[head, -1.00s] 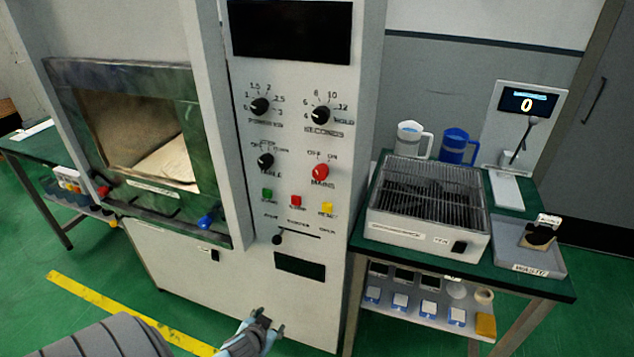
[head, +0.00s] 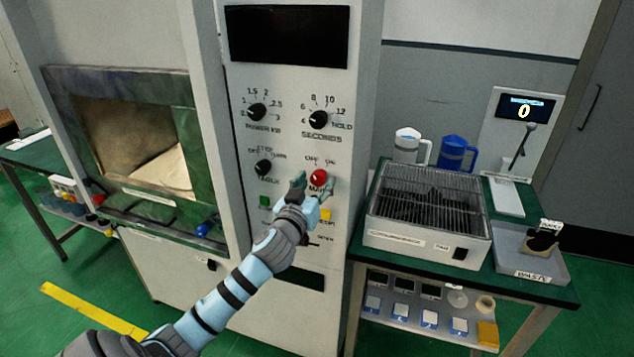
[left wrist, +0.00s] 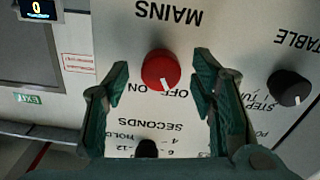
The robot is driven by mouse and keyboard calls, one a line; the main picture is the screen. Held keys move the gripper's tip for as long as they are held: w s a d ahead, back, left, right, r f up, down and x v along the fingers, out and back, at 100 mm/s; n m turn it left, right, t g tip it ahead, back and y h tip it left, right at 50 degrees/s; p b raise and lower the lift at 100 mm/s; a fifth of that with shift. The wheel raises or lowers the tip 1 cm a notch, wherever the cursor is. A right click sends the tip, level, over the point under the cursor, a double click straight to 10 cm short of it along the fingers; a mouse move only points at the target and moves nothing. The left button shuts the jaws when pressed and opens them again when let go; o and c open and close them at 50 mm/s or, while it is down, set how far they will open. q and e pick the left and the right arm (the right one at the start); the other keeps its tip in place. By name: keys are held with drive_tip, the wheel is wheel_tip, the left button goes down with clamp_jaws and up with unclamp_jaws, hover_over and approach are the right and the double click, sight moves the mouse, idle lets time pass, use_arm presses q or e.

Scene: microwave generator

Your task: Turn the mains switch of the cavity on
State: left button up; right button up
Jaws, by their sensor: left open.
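The red mains switch (head: 318,177) is a round knob on the cavity's white front panel, under the OFF and ON marks. In the left wrist view, which shows the panel upside down, the red knob (left wrist: 158,70) lies between my fingers, and its white mark points towards OFF. My left gripper (head: 313,185) is open in front of the knob, with a finger on either side and visible gaps to it. Whether the fingertips reach the panel, I cannot tell. My right gripper is not in view.
The black seconds knob (head: 318,119) is above the mains switch and the black table knob (head: 263,167) is to its left. A yellow button (head: 326,215) is just below my gripper. A green bench (head: 545,287) with a grilled box (head: 425,205) stands to the right.

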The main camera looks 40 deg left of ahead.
use_arm(q)
drive_tip(key=shift+w+a, duration=0.1)
drive_tip(key=shift+w, duration=0.2)
drive_tip(key=c, duration=1.1)
drive_tip(key=shift+c, duration=0.2)
